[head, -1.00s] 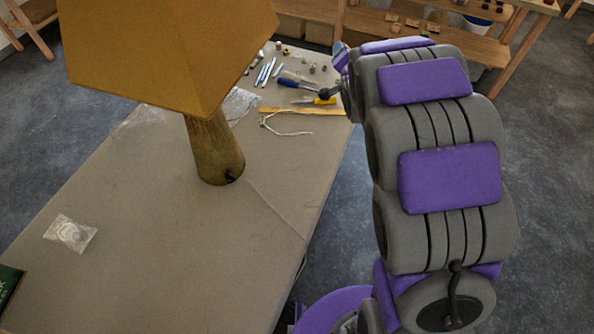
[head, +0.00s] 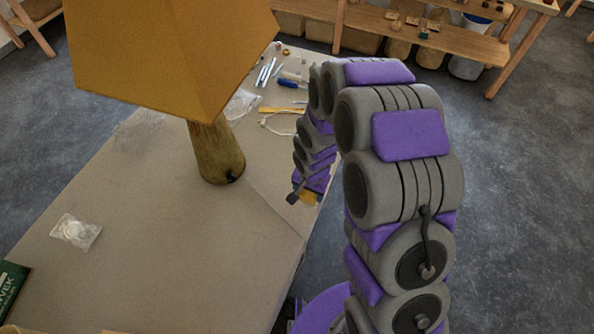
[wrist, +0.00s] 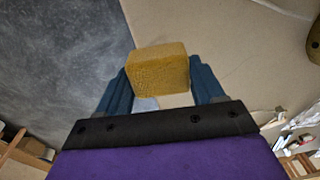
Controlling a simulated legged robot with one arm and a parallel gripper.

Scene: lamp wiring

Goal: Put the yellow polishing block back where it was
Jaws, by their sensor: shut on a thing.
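The yellow polishing block (wrist: 158,72) is between the two blue fingers of my gripper (wrist: 160,85) in the wrist view, and the gripper is shut on it. In the head view the block (head: 309,198) shows small at the end of my gripper (head: 303,197), over the right edge of the worktable (head: 160,260). I cannot tell whether the block touches the table.
A lamp (head: 216,152) with a yellow shade stands on the table, its thin cord running to the right edge. A clear plastic bag (head: 76,232) lies at the left. Small tools (head: 285,83) lie at the far end. The table's front middle is clear.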

